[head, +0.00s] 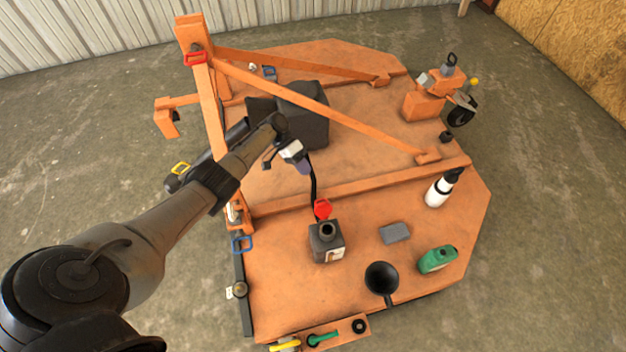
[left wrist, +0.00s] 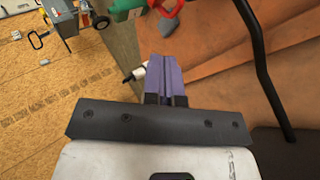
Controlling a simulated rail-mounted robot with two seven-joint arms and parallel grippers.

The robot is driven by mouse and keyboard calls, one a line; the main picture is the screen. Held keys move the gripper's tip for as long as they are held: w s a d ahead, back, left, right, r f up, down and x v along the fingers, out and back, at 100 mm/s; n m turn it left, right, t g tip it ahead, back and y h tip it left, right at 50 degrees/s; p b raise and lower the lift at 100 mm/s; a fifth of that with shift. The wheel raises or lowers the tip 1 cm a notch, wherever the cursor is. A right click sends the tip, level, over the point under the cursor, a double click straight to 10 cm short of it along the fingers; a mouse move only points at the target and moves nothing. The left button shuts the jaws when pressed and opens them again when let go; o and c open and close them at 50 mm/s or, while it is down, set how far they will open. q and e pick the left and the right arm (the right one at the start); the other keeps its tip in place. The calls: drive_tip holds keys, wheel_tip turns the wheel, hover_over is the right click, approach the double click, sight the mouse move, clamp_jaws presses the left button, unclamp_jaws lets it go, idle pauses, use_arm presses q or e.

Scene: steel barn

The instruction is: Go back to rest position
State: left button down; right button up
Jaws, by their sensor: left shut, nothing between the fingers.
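My left gripper (head: 304,166) is above the middle of the orange mower deck (head: 375,190), with its arm reaching in from the left. In the left wrist view its purple fingers (left wrist: 164,80) are pressed together with nothing between them. In the head view a thin black tube runs below the gripper toward a red cap or handle (head: 322,208); I cannot tell whether the gripper touches the tube. My right gripper is not in view.
On the deck are a grey canister (head: 326,243), black funnel (head: 381,278), green bottle (head: 438,260), grey block (head: 395,233) and white spray bottle (head: 440,189). Orange frame bars (head: 325,106) and a dark gearbox (head: 303,115) rise near my arm. Concrete floor surrounds the deck.

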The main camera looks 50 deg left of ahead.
use_arm(q)
drive_tip(key=a, duration=0.1)
drive_tip(key=a+b, duration=0.1)
drive_tip(key=a, duration=0.1)
drive_tip(key=shift+w+a+r, duration=0.1)
drive_tip(key=shift+r, duration=0.25)
